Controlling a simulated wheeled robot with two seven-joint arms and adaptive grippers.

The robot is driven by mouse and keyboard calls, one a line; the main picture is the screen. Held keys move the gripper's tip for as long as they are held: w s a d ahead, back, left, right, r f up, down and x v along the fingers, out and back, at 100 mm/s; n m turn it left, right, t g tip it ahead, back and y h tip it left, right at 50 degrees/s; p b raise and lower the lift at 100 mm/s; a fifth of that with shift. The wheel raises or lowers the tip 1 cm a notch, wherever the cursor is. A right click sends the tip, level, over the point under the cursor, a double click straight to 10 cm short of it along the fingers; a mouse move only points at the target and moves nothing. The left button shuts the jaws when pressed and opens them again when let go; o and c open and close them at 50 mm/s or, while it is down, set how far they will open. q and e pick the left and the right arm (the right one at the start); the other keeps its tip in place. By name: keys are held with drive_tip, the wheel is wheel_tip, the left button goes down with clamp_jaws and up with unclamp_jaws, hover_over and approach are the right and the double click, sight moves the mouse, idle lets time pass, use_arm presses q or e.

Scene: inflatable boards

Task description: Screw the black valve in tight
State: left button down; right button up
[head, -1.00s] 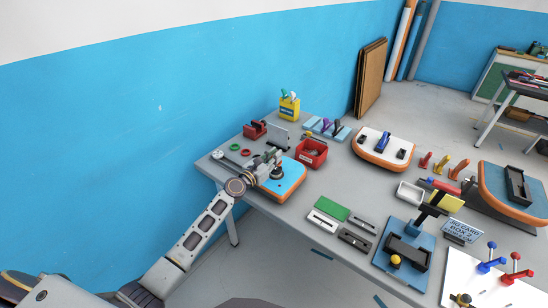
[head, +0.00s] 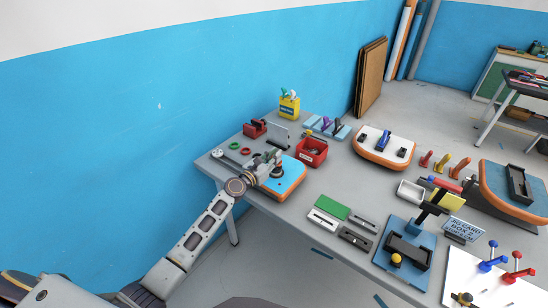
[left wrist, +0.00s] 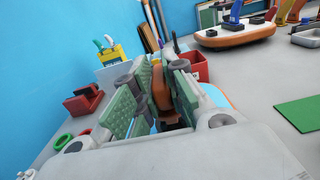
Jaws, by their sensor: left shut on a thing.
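The small inflatable board (head: 292,178) has a blue top and an orange rim and lies near the left end of the grey table. The black valve (head: 277,171) stands on the board, partly hidden by my left gripper (head: 271,165). That gripper is low over the board and closed around the valve. In the left wrist view, the green-padded fingers (left wrist: 158,92) stand on both sides of a brown and dark piece, which I cannot make out clearly. The valve's base and thread are hidden, so I cannot tell how it is seated. My right gripper is not in view.
A red bin (head: 312,154) stands just behind the board, with a grey upright plate (head: 276,136) and green and red rings (head: 240,149) to the left. A yellow container (head: 289,107) is at the back.

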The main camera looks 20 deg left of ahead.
use_arm(q)
drive_tip(key=shift+f+b, duration=0.5)
drive_tip(key=shift+f, duration=0.1)
drive_tip(key=c, duration=1.4)
unclamp_jaws()
drive_tip(key=shift+o, duration=0.2)
drive_tip(key=shift+s, duration=0.15)
drive_tip(key=v, duration=1.1)
drive_tip(key=shift+s+a, duration=0.15)
drive_tip(key=shift+s, duration=0.15)
